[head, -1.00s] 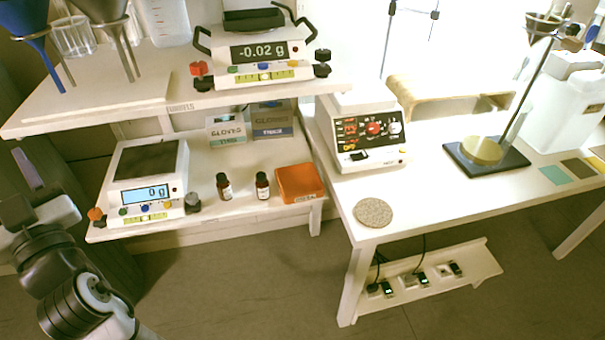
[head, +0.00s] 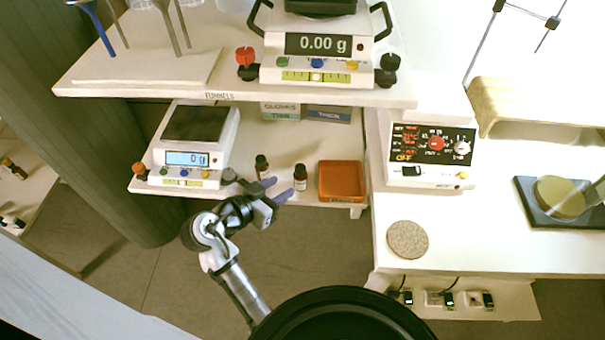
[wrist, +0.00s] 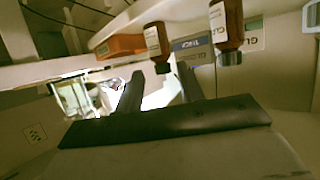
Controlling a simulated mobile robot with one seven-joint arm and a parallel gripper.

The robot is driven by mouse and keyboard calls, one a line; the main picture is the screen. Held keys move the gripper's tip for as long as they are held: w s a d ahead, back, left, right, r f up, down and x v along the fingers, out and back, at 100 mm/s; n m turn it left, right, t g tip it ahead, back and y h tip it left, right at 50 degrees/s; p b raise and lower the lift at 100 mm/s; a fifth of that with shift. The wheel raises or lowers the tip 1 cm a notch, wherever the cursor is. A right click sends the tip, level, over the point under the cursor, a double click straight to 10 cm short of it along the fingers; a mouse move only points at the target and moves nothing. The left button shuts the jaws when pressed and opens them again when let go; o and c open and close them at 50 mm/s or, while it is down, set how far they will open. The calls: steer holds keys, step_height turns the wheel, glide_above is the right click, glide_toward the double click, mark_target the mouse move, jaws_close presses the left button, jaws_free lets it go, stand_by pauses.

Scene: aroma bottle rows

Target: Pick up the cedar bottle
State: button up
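Two small brown bottles with dark caps and white labels stand on the lower shelf: a left bottle (head: 261,167) and a right bottle (head: 300,177). The labels are too small to read, so I cannot tell which is cedar. My gripper (head: 281,190) is open and empty at the shelf's front edge, just before the bottles. The wrist view is upside down. There the right bottle (wrist: 155,42) appears beyond the gap between my fingers (wrist: 159,85), and the left bottle (wrist: 226,22) appears to the right of the fingers. Neither bottle is between the fingers.
An orange tray (head: 341,181) sits right of the bottles, and a balance (head: 196,145) stands left of them. Glove boxes (head: 328,113) are behind. The upper shelf (head: 235,92) with another balance (head: 318,50) overhangs the back. Floor in front is open.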

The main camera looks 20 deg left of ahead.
mark_target(296, 180)
steer(key=p+x, duration=0.1)
steer(key=x, duration=0.4)
steer(key=shift+f+p+x, duration=0.25)
steer(key=shift+p+x, duration=0.4)
steer(key=shift+x, duration=1.6)
steer(key=shift+s, duration=0.15)
steer(key=c, duration=0.6)
